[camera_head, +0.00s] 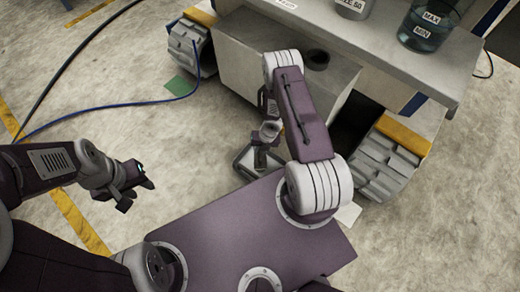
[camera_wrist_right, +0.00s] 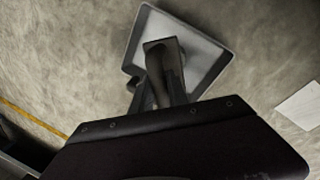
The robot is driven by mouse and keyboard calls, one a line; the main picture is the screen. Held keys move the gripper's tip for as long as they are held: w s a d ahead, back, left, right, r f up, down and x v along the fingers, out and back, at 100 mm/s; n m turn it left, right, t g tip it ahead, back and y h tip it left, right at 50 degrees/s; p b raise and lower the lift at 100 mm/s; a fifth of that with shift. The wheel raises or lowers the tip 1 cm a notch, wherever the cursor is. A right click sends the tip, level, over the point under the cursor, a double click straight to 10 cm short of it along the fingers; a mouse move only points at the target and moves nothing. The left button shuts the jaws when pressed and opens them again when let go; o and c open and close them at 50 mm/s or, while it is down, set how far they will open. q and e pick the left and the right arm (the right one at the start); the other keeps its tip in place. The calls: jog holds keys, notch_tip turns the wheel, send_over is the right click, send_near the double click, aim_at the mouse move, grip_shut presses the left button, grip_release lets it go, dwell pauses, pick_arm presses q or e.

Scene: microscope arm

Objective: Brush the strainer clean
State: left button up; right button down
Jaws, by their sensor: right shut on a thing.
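A shallow square pan with a pale grey inside and a darker rim (camera_head: 241,165), which looks like the strainer, is below my right gripper (camera_head: 262,150). In the right wrist view the pan's pale face (camera_wrist_right: 202,62) lies just beyond the dark fingers (camera_wrist_right: 162,70). The right gripper is shut on a part at the pan's near side; the fingers and wrist hide the grasp. Whether the pan hangs clear of the floor I cannot tell. My left gripper (camera_head: 135,192) is open and empty, well to the left of the pan. I can make out no brush.
A grey machine cabinet (camera_head: 240,62) with a round hole on top stands behind. A shelf (camera_head: 385,38) above it bears containers, one marked MAX and MIN (camera_head: 428,25). Blue (camera_head: 95,113) and black hoses cross the floor at left. A white sheet (camera_wrist_right: 303,106) lies right.

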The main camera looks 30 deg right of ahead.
jog(key=shift+f+b, duration=0.3)
jog(key=shift+f, duration=0.1)
dwell(0.5)
jog(key=shift+w, duration=0.1)
jog(key=shift+w+d, duration=0.35)
jog(key=shift+w, duration=0.25)
jog(key=shift+s, duration=0.1)
jog(key=shift+s+a+p, duration=0.25)
jog(key=shift+s+a, duration=0.1)
jog(key=shift+s, duration=0.35)
jog(key=shift+s+a+p, duration=0.25)
jog(key=shift+s+a, duration=0.1)
jog(key=shift+s, duration=0.3)
jog(key=shift+f, duration=0.1)
jog(key=shift+w+d, duration=0.35)
jog(key=shift+w, duration=0.4)
jog(key=shift+w+d, duration=0.35)
jog(key=shift+w, duration=0.35)
